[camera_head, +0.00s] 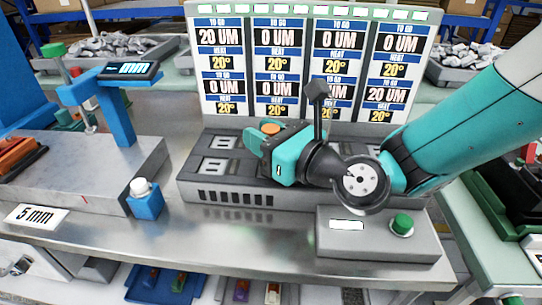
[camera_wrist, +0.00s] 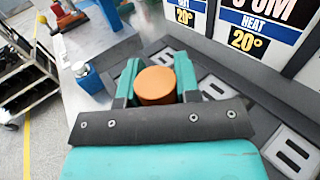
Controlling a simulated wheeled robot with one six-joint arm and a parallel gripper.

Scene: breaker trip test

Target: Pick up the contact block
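An orange round-topped piece (camera_wrist: 154,85), which I take to be the contact block or its top, sits between the teal fingers of my gripper (camera_wrist: 157,80) in the wrist view. The fingers flank it closely on both sides; whether they press on it I cannot tell. In the head view my gripper (camera_head: 262,140) is over the left part of the grey test bench (camera_head: 235,195), and the orange top (camera_head: 270,128) shows just beyond a finger. The lower part of the piece is hidden, so I cannot tell whether it rests in a slot.
A display panel (camera_head: 312,63) stands behind the bench. Slotted sockets (camera_head: 220,142) show beside my gripper. A green button (camera_head: 402,223) is on a grey box at right front. A blue block with a white knob (camera_head: 145,200) and a blue-armed gauge (camera_head: 118,110) stand left.

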